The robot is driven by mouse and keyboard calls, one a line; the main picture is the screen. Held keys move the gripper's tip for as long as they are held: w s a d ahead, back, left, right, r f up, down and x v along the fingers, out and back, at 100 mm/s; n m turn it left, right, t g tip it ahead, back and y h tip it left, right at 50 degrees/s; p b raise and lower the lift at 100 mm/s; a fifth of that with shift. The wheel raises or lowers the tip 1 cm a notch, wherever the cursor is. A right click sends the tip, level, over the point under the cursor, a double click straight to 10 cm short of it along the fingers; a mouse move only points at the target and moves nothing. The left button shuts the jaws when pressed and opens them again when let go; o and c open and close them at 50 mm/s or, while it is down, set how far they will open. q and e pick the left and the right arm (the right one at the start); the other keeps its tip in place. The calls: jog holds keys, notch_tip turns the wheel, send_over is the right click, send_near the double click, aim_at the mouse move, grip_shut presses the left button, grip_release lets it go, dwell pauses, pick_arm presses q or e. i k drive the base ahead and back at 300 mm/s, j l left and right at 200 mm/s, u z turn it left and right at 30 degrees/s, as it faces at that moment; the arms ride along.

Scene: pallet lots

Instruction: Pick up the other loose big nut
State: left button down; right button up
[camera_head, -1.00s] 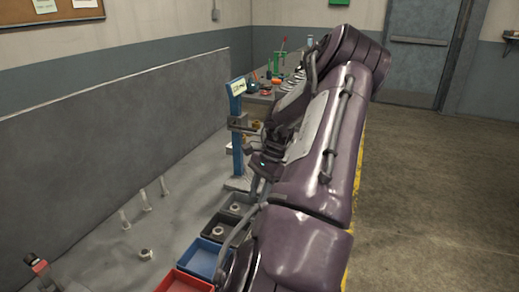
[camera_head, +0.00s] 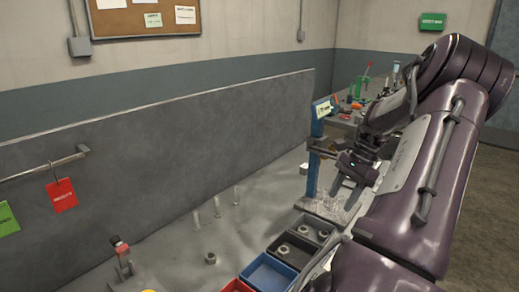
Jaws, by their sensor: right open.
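My left gripper is not in view.
A blue post (camera_head: 314,160) stands near my right gripper. A blue bin (camera_head: 268,272) and a red bin (camera_head: 235,286) are at the front. A red-topped clamp-like device (camera_head: 120,250) stands at left. A grey panel (camera_head: 150,165) backs the bench.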

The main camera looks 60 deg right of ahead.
aim_at(211, 257)
jog(key=k, duration=1.5)
